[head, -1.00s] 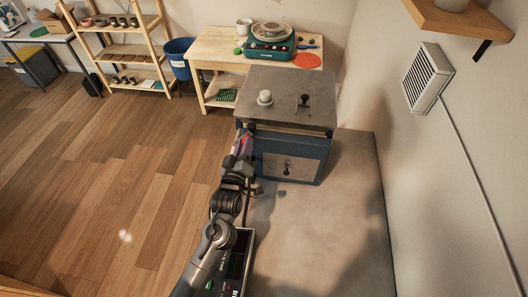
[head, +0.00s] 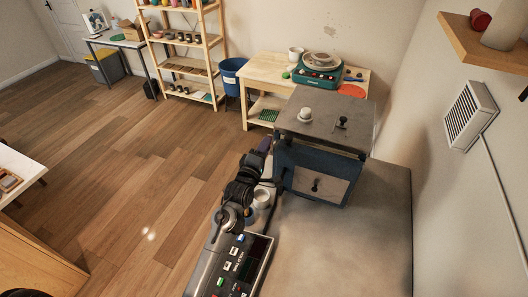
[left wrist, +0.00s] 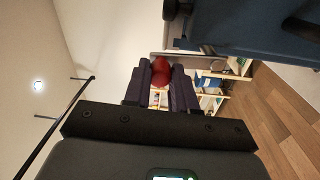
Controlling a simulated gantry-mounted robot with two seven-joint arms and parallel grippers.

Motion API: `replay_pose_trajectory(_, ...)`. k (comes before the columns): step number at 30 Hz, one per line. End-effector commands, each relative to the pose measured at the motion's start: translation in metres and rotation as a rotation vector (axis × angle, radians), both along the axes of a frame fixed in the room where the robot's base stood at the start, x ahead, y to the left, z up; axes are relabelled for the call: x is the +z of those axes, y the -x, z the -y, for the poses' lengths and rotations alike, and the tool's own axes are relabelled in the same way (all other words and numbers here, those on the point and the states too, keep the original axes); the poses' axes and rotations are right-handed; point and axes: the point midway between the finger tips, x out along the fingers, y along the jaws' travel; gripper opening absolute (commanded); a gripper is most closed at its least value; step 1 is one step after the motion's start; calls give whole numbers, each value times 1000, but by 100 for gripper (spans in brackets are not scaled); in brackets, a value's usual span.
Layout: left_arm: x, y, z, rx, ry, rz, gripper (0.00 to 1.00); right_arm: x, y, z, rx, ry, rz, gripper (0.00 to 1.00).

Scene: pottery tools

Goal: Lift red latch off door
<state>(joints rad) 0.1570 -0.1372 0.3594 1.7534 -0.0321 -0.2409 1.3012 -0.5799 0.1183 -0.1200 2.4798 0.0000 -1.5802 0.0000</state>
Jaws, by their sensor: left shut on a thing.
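The dark blue kiln (head: 312,157) stands on the grey slab, with a grey top plate. Its front has a grey panel (head: 322,188) with a small black knob. My left gripper (head: 264,146) is beside the kiln's left side in the head view. In the left wrist view my left gripper (left wrist: 161,88) is shut on the red latch (left wrist: 161,70), which sits between the dark fingers. The kiln body also shows at the upper right there (left wrist: 240,28), apart from the latch. The latch cannot be made out in the head view. My right gripper is not in view.
A control box (head: 240,262) with buttons lies at the front. The grey slab (head: 370,240) is clear right of the kiln. A wooden table (head: 268,68) with a pottery wheel (head: 321,66) stands behind.

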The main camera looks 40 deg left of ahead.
Motion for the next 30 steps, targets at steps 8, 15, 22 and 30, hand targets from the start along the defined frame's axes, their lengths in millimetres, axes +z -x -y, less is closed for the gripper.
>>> replay_pose_trajectory(8,0,-5,0,-10,40,13,0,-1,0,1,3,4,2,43)
replay_pose_trajectory(15,-1,-5,0,-10,42,13,0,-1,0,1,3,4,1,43)
replay_pose_trajectory(22,-1,-5,0,-10,41,13,44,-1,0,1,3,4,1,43)
replay_pose_trajectory(30,0,-5,1,-12,41,12,52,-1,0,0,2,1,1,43)
